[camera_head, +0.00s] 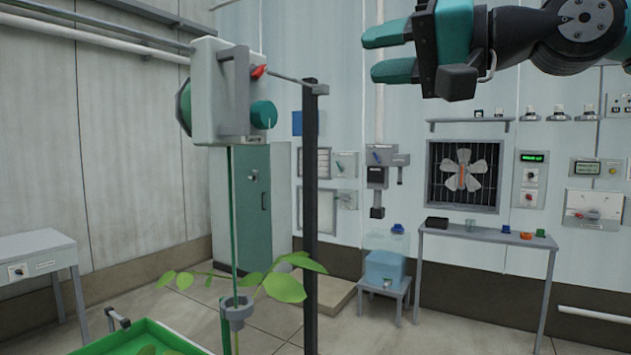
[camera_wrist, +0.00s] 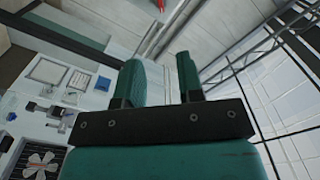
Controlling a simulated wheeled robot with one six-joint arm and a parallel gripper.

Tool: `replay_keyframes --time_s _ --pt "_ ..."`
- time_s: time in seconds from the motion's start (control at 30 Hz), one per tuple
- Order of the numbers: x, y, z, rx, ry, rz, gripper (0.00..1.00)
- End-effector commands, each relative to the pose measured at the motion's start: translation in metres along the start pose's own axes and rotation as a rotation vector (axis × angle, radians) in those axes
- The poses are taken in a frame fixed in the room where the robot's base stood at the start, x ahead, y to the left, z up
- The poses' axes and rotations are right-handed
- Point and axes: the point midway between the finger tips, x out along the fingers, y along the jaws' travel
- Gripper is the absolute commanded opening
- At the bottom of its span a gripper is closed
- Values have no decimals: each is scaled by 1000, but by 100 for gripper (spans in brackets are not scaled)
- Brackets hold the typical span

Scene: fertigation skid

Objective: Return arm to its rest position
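My gripper (camera_head: 370,54) is raised high at the upper right of the head view, with its fingers pointing left. Its two teal fingers are apart with nothing between them. The gripper also shows in the wrist view (camera_wrist: 161,78), where the gap between the fingers is empty. My dark arm comes in from the right edge of the head view. The gripper touches nothing that I can see.
A grey-white box with a green knob (camera_head: 263,115) hangs at left beside a dark post (camera_head: 310,190). A leafy plant (camera_head: 285,287) stands below it. A narrow table (camera_head: 480,236) and a fan (camera_head: 463,174) are at the far wall. Open air surrounds the gripper.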

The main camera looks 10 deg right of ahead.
Motion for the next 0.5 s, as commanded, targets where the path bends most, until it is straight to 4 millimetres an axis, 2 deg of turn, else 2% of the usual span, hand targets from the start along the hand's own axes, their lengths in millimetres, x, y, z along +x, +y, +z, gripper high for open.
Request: replay_keyframes --time_s 0.07,0.17,0.27,0.33,0.4,0.5 --pt "2 7 7 0 -17 20 34" --pt "8 31 36 -15 -86 95 34" --pt "12 69 89 -51 -228 215 34" --pt "6 97 138 -87 -369 303 34" --pt "-7 122 187 -126 -525 377 34" --pt "-36 147 250 -178 -749 450 34"
